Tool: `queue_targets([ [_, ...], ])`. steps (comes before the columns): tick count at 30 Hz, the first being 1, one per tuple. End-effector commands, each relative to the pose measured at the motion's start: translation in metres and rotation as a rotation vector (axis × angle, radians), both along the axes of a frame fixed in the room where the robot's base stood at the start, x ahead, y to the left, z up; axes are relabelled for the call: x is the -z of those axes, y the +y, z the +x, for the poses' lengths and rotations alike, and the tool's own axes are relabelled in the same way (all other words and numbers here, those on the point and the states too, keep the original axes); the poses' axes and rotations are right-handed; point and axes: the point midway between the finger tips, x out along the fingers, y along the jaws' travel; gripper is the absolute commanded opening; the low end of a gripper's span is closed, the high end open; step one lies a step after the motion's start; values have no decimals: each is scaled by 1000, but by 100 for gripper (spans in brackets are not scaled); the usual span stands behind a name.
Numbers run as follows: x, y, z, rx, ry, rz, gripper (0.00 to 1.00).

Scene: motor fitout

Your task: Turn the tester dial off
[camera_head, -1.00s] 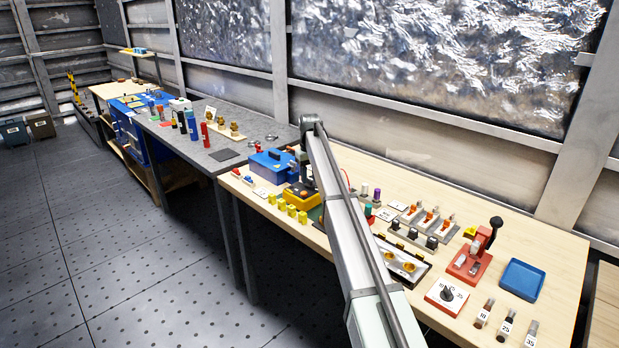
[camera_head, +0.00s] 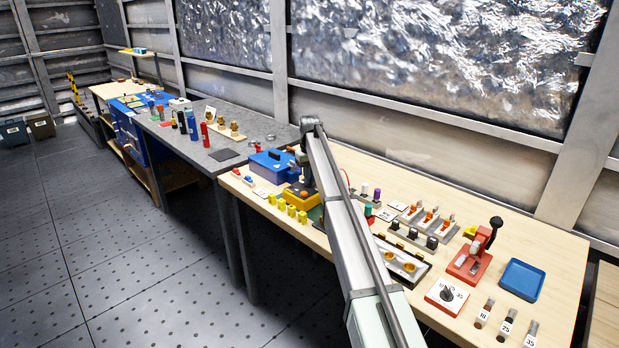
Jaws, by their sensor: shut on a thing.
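The tester appears to be the yellow box (camera_head: 299,199) near the left end of the wooden bench, with an orange part on its top. My gripper (camera_head: 305,184) points down at the top of this box, partly behind my own pale arm. It is shut at the box top, seemingly on the tester dial, which is too small and too covered to make out. I cannot tell which way the dial points.
A blue case (camera_head: 272,165) stands close behind and left. Several yellow cylinders (camera_head: 291,210) stand in front. Right of my arm are a black-knobbed dial plate (camera_head: 434,298), a red press (camera_head: 468,265) and a blue tray (camera_head: 522,279). The bench's back strip is clear.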

Motion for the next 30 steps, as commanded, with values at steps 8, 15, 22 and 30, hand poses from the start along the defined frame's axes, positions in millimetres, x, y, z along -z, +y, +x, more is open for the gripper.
queue_targets([
  [8, 0, 1, 0, 43, 0, 1, 0],
  [15, 0, 0, 0, 189, 0, 1, 0],
  [22, 0, 0, 0, 362, 0, 1, 0],
  [30, 0, 0, 0, 523, 1, 1, 0],
])
